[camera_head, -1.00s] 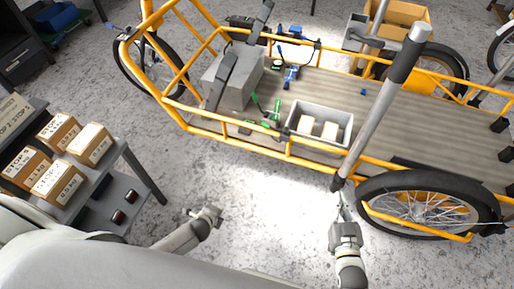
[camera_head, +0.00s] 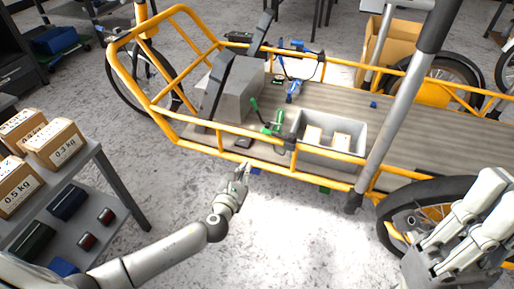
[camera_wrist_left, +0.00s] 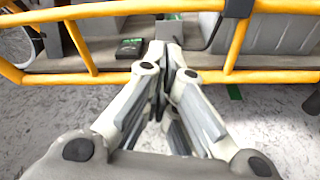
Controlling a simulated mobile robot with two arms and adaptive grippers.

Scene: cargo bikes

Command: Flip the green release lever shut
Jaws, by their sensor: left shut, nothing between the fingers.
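The green release lever (camera_head: 274,123) is on the cargo bike's deck, left of the grey bin, with a green upright part (camera_head: 254,104) near it. It looks raised, but it is too small to tell its exact angle. My left gripper (camera_head: 242,171) is shut and empty, outside the yellow side rail and below the lever, apart from it. In the left wrist view its fingertips (camera_wrist_left: 166,56) meet in front of the rail. I cannot clearly make out the lever there. My right gripper (camera_head: 482,210) is large at the right edge, over the wheel; its finger opening is unclear.
The yellow side rail (camera_head: 225,127) runs between my left gripper and the deck. A grey bin (camera_head: 356,133) with small boxes, a grey block (camera_head: 233,88) with black straps and a dark device (camera_head: 243,143) sit on the deck. A shelf with cartons (camera_head: 54,143) stands left.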

